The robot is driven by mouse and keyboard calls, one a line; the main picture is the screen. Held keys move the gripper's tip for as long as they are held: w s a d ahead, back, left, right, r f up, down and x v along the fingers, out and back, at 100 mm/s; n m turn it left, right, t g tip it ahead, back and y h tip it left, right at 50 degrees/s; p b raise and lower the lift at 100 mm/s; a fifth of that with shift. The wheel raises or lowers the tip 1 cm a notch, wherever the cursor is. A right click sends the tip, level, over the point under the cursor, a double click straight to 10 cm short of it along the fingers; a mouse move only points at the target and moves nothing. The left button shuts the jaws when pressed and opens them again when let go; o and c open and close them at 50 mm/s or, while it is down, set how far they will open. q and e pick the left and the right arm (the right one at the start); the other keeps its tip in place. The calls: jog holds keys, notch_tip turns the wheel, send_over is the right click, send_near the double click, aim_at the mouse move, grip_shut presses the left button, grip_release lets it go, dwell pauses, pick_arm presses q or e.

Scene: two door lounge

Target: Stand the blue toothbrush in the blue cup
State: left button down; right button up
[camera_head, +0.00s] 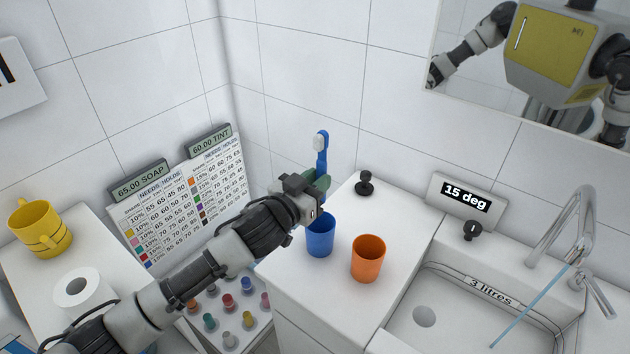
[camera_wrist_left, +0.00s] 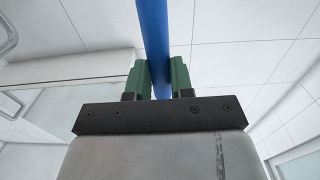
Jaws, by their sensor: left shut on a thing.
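The blue toothbrush (camera_head: 322,160) is upright, with its white-bristled head at the top. My left gripper (camera_head: 319,184) is shut on its handle, and its green fingers (camera_wrist_left: 161,78) clasp the blue shaft (camera_wrist_left: 153,35) in the left wrist view. The blue cup (camera_head: 320,240) stands upright on the white counter, just below the gripper in the head view. The gripper hides the lower part of the brush, so I cannot tell whether its lower end is inside the cup. My right gripper is not directly in view.
An orange cup (camera_head: 367,260) stands close to the right of the blue cup. A black knob (camera_head: 365,184) is behind them. A sink (camera_head: 450,310) with a running tap (camera_head: 575,225) is at right. A yellow mug (camera_head: 40,230) and paper roll (camera_head: 77,287) are at left.

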pick_arm(q)
notch_tip(320, 180, down, 11)
jog(key=b, duration=0.8)
jog(key=shift+f, duration=0.2)
jog(key=c, duration=0.9)
grip_release()
jog(key=b+v, duration=0.1)
jog(key=v, duration=1)
jog(key=shift+w, duration=0.1)
